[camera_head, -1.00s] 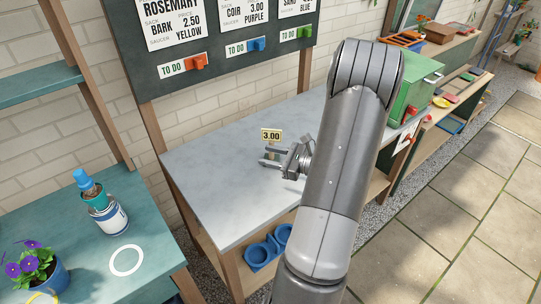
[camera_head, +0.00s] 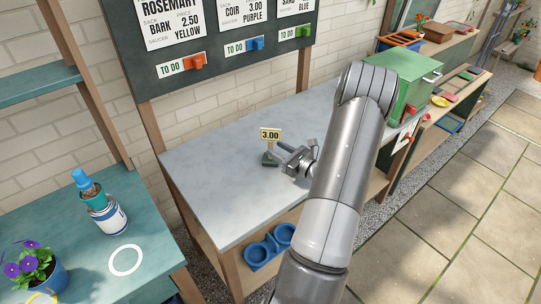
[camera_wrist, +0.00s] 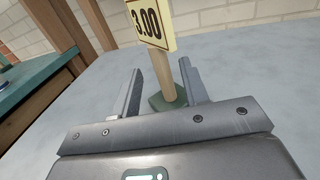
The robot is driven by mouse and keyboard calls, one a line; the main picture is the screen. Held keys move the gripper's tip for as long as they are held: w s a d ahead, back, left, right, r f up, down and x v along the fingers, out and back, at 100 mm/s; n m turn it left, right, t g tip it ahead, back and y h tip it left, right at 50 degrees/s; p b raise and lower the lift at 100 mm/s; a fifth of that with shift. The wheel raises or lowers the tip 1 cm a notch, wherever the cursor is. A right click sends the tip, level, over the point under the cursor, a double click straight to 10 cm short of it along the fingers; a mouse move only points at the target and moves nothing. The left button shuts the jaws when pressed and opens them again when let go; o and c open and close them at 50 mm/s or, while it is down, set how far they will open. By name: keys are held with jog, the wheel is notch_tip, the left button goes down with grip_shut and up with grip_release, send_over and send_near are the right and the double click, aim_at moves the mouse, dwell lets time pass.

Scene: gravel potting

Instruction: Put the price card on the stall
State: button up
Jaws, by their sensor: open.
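The price card (camera_head: 270,134) is a small yellow sign reading 3.00 on a wooden post with a dark green base (camera_head: 269,160). It stands upright on the grey-topped table (camera_head: 225,165). My gripper (camera_head: 277,152) is low over the table, just right of the post. In the wrist view my gripper (camera_wrist: 160,68) is open, with one finger on each side of the post (camera_wrist: 165,76) and a gap to each. The card (camera_wrist: 152,22) is cut off by the top edge there, and the base sits between the fingers in the picture.
A teal bench (camera_head: 160,260) at left holds a potted purple flower (camera_head: 35,268), a tin with a blue-topped bottle (camera_head: 106,215) and a white ring (camera_head: 126,260). A green box (camera_head: 410,75) stands behind my arm. The table's left part is clear.

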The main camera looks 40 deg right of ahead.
aim_at(270, 146)
jog(key=w, duration=0.4)
jog(key=shift+a, duration=0.35)
jog(key=shift+c, duration=0.3)
grip_shut()
